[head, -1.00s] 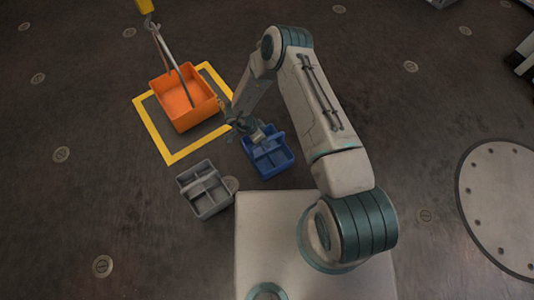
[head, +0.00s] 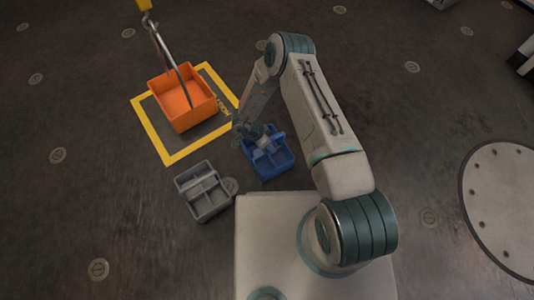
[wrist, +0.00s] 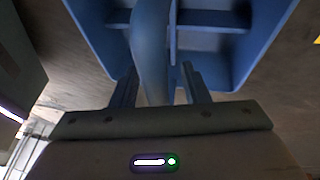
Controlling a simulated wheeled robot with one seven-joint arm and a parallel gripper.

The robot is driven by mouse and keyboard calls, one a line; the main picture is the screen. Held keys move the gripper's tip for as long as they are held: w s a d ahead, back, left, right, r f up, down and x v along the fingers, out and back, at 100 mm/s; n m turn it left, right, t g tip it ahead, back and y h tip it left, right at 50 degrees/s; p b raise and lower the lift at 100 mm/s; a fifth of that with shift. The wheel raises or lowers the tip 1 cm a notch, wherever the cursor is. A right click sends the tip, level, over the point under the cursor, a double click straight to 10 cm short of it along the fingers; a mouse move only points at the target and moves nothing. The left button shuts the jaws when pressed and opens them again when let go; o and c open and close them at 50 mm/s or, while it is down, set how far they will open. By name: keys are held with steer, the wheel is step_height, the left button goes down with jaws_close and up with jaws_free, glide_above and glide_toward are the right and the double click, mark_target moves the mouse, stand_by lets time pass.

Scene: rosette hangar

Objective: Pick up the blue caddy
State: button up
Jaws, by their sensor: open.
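The blue caddy (head: 268,160) stands on the dark floor just beyond my base in the head view. It is an open box with compartments and a raised middle handle. In the wrist view the caddy (wrist: 237,50) fills the upper part, and its handle (wrist: 151,50) runs down between my two fingers. My gripper (wrist: 158,85) is open, with one finger on each side of the handle. I cannot tell whether either finger touches it. In the head view my gripper (head: 262,143) is over the caddy and partly hidden by the wrist.
A grey caddy (head: 204,190) stands to the left of the blue one. Open floor lies to the right.

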jaws_close()
steer(key=shift+r, duration=0.1)
stand_by(0.3)
